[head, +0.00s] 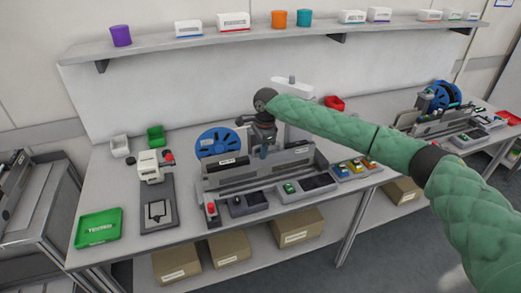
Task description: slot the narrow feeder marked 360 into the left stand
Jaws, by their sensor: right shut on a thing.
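The left stand (262,174) is a long grey fixture with upright walls on the near table. My right gripper (262,143) is over its back part, pointing down. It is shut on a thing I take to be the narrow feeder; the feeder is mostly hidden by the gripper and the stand. A blue reel (217,142) stands upright just left of the gripper, behind the stand's wall. A white label (227,161) near the reel is too small to read, so I cannot make out 360. Whether the feeder is seated cannot be told. My left gripper is out of view.
A second stand (440,122) with a blue reel is at the far right. A green tray (97,228) and a white device (150,165) are left of the left stand. A shelf (260,38) runs above the table.

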